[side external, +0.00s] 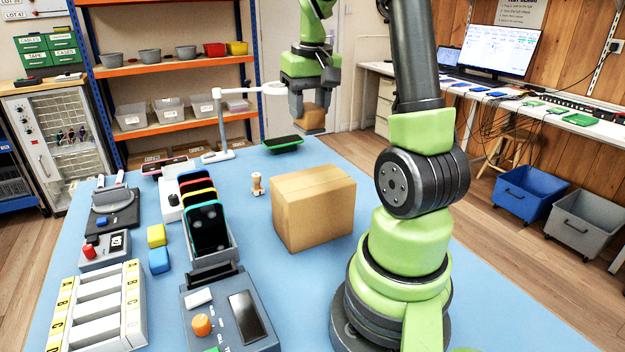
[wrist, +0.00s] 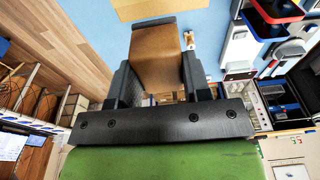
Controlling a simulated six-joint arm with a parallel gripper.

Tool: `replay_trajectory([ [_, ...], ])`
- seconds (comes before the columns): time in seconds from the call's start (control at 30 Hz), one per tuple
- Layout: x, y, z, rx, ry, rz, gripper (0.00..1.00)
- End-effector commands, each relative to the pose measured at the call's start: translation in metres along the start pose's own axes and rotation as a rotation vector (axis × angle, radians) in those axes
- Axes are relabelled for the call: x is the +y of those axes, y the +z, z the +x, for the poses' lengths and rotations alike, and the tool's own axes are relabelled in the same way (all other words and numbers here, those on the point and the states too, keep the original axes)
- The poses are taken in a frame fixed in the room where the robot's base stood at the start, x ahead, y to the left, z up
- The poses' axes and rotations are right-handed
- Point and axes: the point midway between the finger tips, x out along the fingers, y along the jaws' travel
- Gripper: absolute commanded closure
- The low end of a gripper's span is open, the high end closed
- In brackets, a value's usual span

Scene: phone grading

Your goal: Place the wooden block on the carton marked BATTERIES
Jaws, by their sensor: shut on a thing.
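The brown wooden block (side external: 313,116) is held between the dark fingers of my gripper (side external: 310,108), above the far end of the blue table. In the wrist view the block (wrist: 158,52) fills the space between both fingers of my gripper (wrist: 158,66). A brown cardboard carton (side external: 313,208) stands closed on the table, nearer the side camera than my gripper. Its edge shows at the top of the wrist view (wrist: 155,9). I can read no BATTERIES marking on it. The block is apart from the carton.
A white ring-topped stand (side external: 223,125) is left of my gripper. A small wooden figure-like piece (side external: 257,184) stands left of the carton. A rack of phones (side external: 208,230) is further left.

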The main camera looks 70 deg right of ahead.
Motion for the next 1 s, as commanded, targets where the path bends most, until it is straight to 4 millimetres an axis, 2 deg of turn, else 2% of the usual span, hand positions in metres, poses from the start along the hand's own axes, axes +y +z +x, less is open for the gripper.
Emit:
replay_trajectory([
  [0.03,-0.002,0.009,-0.004,0.002,0.0,-0.001,0.8],
  [0.17,-0.004,0.021,-0.005,-0.002,-0.001,0.001,0.8],
  [0.27,-0.004,0.026,0.006,-0.006,-0.001,0.0,0.8],
  [0.43,-0.004,0.03,0.037,-0.008,-0.001,0.001,0.8],
  [0.63,-0.004,0.031,0.056,-0.005,-0.002,0.002,0.8],
  [0.8,-0.004,0.035,0.082,-0.008,-0.001,0.001,0.8],
  [1.0,-0.004,0.036,0.092,-0.001,-0.001,0.002,0.8],
])
